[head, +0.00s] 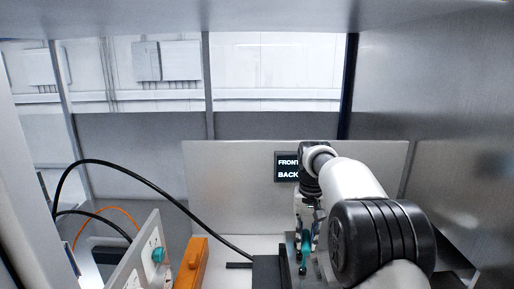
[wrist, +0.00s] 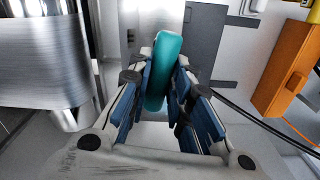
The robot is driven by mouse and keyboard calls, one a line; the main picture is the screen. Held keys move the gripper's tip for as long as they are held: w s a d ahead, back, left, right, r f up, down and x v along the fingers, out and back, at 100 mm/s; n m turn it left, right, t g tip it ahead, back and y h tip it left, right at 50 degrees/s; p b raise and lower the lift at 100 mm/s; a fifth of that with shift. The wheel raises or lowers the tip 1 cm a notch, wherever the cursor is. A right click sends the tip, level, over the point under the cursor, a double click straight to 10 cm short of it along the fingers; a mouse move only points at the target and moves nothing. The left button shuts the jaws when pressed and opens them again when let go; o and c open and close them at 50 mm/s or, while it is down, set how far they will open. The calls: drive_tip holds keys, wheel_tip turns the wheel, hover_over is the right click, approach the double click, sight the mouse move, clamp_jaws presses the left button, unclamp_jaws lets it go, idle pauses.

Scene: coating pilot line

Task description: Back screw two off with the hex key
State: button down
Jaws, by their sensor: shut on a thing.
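My gripper (wrist: 166,75) is shut on the teal handle of the hex key (wrist: 164,66), with a blue-padded finger on each side of it. In the head view my gripper (head: 304,232) points down, and the teal handle (head: 306,246) shows between its fingers, partly covered by them. The key's far end is hard to make out against the dark grey block (wrist: 205,40) beyond the fingers. That block also shows in the head view (head: 270,271), left of my gripper. I cannot make out screw two in either view.
An orange block (head: 191,264) stands to the left, beside an upright panel (head: 141,258) with a teal knob (head: 157,255). A black cable (head: 165,183) arches across. A FRONT/BACK sign (head: 287,168) is on the back plate. A metal roller (wrist: 42,62) is at left in the wrist view.

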drive_tip(key=n, duration=0.5)
drive_tip(key=shift+n, duration=0.4)
drive_tip(key=n, duration=0.4)
drive_tip(key=c, duration=1.4)
unclamp_jaws()
drive_tip(key=shift+o, duration=0.2)
drive_tip(key=shift+r, duration=0.1)
drive_tip(key=shift+r, duration=2.95)
drive_tip(key=shift+c, duration=0.5)
